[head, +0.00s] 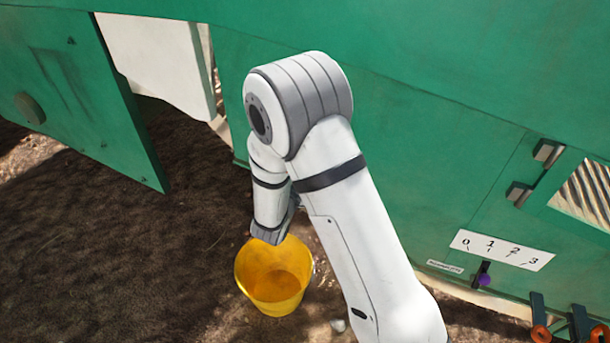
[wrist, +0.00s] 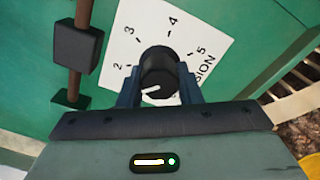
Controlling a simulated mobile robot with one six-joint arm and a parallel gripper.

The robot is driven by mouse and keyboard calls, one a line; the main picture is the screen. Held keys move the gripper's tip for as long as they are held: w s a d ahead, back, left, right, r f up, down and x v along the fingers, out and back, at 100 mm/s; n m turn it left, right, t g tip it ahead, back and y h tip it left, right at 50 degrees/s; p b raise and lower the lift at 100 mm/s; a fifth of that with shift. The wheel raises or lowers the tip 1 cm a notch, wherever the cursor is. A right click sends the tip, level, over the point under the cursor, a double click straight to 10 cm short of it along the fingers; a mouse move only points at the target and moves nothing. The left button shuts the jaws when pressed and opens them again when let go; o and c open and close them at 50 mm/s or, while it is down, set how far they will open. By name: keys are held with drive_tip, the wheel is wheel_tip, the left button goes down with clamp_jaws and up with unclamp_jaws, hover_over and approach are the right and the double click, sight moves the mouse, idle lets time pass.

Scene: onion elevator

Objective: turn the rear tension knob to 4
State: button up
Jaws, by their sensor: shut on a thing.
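In the wrist view, the black round tension knob (wrist: 160,66) sits on a white dial plate (wrist: 215,25) fixed to a green panel. The numbers 2, 3, 4 and 5 show around it, with part of the word "TENSION" at right. A white mark on the knob lies at its lower left, on the side of the 2 and away from the 4. My gripper (wrist: 160,76) is shut on the knob, one dark finger at each side. In the head view my arm hides the knob and the fingertips.
A brown rod with a dark block (wrist: 78,47) stands close left of the knob. In the head view, a yellow bucket (head: 273,276) stands on the soil below my wrist. A green door (head: 85,90) hangs open at left. A 0–3 scale (head: 503,250) with a purple-knobbed lever (head: 484,279) is at right.

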drive_tip(key=m+b, duration=0.2)
drive_tip(key=b, duration=0.1)
drive_tip(key=m+b, duration=0.2)
drive_tip(key=b, duration=0.1)
drive_tip(key=m+b, duration=0.1)
drive_tip(key=b, duration=0.2)
drive_tip(key=shift+f+m, duration=0.35)
drive_tip(key=shift+m, duration=0.05)
drive_tip(key=shift+r+m+b, duration=0.15)
drive_tip(key=shift+m+b, duration=0.65)
drive_tip(key=shift+b, duration=0.1)
drive_tip(key=m+b, duration=0.1)
drive_tip(key=m, duration=0.1)
drive_tip(key=shift+r+m, duration=0.2)
drive_tip(key=shift+m, duration=0.2)
drive_tip(key=m, duration=0.3)
drive_tip(key=shift+r+m, duration=0.15)
drive_tip(key=shift+m, duration=0.15)
drive_tip(key=m, duration=0.3)
drive_tip(key=shift+m, duration=0.3)
drive_tip(key=m, duration=0.3)
drive_tip(key=shift+d+m, duration=0.1)
drive_tip(key=shift+m, duration=0.2)
drive_tip(key=shift+s+m, duration=0.1)
drive_tip(key=shift+m, duration=1.8)
